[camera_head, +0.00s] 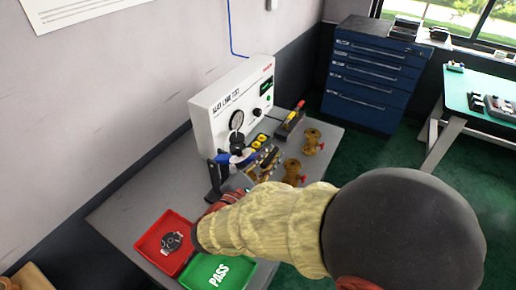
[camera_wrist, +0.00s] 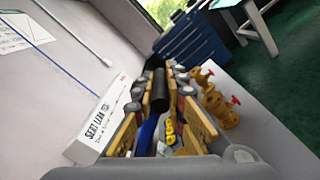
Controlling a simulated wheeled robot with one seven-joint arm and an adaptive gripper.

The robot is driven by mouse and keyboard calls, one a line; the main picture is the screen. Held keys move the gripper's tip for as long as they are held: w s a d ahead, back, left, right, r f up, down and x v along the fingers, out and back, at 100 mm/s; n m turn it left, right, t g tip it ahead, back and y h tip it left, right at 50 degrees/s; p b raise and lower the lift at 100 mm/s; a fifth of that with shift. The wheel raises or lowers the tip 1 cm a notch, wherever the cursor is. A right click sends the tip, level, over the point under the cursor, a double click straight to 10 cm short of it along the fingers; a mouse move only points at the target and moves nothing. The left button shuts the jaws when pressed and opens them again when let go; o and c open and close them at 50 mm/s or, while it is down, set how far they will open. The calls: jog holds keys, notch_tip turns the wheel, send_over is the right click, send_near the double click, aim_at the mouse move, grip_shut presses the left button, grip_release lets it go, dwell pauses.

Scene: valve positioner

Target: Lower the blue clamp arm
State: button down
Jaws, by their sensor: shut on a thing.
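The blue clamp arm (camera_head: 222,158) is at the front of the white seat leak tester (camera_head: 232,100), beside a black upright post (camera_head: 215,182). My gripper (camera_head: 262,162) reaches in from the lower right and is at the arm. In the wrist view my yellow-sided fingers (camera_wrist: 160,100) stand on both sides of a black cylindrical grip (camera_wrist: 159,84), with a strip of the blue arm (camera_wrist: 147,131) below it. The fingers hide much of the clamp, so the arm's exact angle and what lies under it are hard to tell.
A red tray (camera_head: 150,246) with a dark round part and a green PASS tray (camera_head: 205,277) lie on the grey bench (camera_head: 118,213). Brass valves (camera_head: 312,140) with red handles stand right of the clamp. A blue drawer cabinet (camera_head: 368,75) stands behind.

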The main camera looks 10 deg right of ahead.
notch_tip(320, 180, down, 12)
jog(key=s+d+b, duration=0.2)
jog(key=b, duration=0.2)
jog(key=shift+s+d, duration=0.25)
jog(key=shift+s, duration=0.05)
jog(key=c, duration=1.9)
grip_release()
jog(key=shift+f, duration=0.1)
jog(key=shift+o, duration=0.5)
jog(key=shift+w+a+r, duration=0.1)
jog(key=shift+a+r, duration=0.15)
jog(key=shift+r, duration=0.05)
jog(key=v, duration=1.2)
jog(key=shift+r, duration=0.15)
jog(key=shift+d, duration=0.15)
